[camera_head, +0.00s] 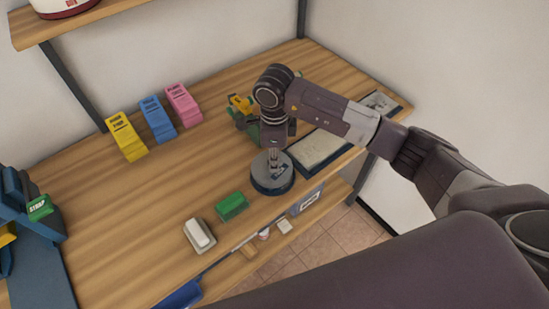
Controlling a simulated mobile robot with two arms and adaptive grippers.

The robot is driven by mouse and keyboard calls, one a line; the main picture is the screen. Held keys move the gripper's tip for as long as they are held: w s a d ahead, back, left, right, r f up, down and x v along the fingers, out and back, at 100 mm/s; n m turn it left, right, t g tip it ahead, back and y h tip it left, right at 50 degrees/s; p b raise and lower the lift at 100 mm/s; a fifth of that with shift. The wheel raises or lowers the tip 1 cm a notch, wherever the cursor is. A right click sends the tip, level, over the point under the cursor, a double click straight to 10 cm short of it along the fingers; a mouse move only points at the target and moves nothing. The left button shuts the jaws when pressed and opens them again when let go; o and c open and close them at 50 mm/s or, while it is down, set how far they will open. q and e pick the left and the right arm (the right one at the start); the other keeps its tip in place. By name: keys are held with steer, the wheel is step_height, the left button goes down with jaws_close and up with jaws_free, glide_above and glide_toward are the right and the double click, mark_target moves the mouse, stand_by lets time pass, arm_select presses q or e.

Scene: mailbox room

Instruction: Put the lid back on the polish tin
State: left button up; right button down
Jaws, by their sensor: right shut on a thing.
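My right gripper (274,163) points straight down at the right part of the wooden bench and is shut on the round grey lid (260,172). The dark-sided polish tin (272,191) shows directly beneath the lid, close to the bench's front edge. The lid looks level and roughly centred over the tin. I cannot tell whether it is fully seated or slightly above. The gripper hides part of the lid's top. My left gripper is out of view.
A green block (232,206) and a white-topped brush or eraser (199,234) lie left of the tin. A dark-rimmed tray (320,149) is at the right. Yellow (126,137), blue (158,119) and pink (183,105) blocks stand behind. The bench's left middle is clear.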

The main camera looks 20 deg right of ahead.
steer(key=shift+b, duration=0.4)
stand_by(1.6)
steer(key=shift+f+b, duration=0.15)
steer(key=shift+b, duration=0.55)
stand_by(0.8)
steer(key=c, duration=1.7)
jaws_free()
steer(key=shift+c, duration=0.2)
steer(key=shift+o, duration=0.6)
steer(key=o, duration=0.4)
steer(key=shift+c, duration=0.2)
